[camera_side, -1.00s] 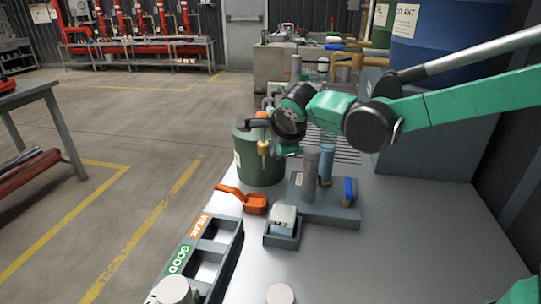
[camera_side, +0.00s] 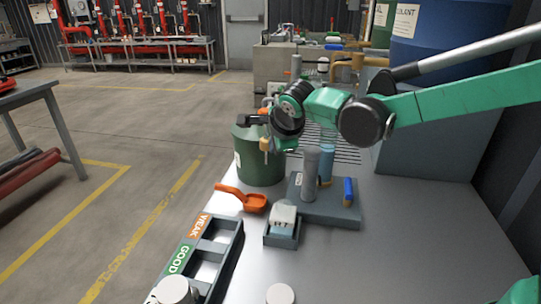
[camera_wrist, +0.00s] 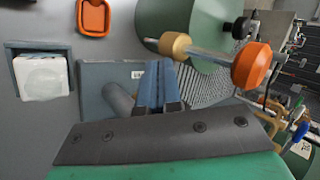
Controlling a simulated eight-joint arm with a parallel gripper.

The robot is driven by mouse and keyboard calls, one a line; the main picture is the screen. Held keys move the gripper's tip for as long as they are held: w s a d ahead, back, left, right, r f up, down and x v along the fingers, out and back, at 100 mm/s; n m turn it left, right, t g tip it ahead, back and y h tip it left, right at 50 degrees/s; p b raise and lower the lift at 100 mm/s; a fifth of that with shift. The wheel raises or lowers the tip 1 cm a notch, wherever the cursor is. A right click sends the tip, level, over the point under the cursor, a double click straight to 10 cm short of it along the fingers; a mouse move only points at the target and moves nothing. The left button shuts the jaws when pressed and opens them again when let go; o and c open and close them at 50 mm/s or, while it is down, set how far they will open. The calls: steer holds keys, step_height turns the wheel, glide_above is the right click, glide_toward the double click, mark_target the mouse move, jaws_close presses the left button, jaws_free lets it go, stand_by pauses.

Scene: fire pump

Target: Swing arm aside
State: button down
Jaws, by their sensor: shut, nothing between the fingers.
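A pivoting-arm fitting, made of a metal rod with a brass collar (camera_wrist: 174,45) at one end and an orange knob (camera_wrist: 251,65), stands over the top of the green drum (camera_side: 262,168). The brass part (camera_side: 265,145) also shows in the side view. My gripper (camera_wrist: 158,66) is shut and empty; its two blue-grey fingers lie side by side, left of the rod in the wrist view. Whether they touch the fitting cannot be told. In the side view my wrist hangs above the drum's right side and hides part of the fitting.
A grey block with cylinders (camera_side: 329,208) stands right of the drum. In front are an orange scoop (camera_side: 252,201), a small tray with a white block (camera_side: 284,217), and a rack labelled GOOD and WEAK (camera_side: 224,234).

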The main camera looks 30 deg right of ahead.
steer(key=s+a+r, duration=0.6)
steer(key=a+r, duration=0.2)
steer(key=shift+a+r, duration=0.2)
steer(key=shift+r, duration=0.05)
steer(key=shift+s, duration=0.1)
steer(key=s+d+f+n+y, duration=0.1)
steer(key=s+d+f+n, duration=0.3)
steer(key=n, duration=0.6)
steer(key=s+d+f+n+y, duration=0.1)
steer(key=s+d+f+n, duration=0.4)
steer(key=s+d+n, duration=0.2)
steer(key=d+n, duration=0.2)
steer(key=n, duration=0.2)
steer(key=shift+s+n, duration=0.3)
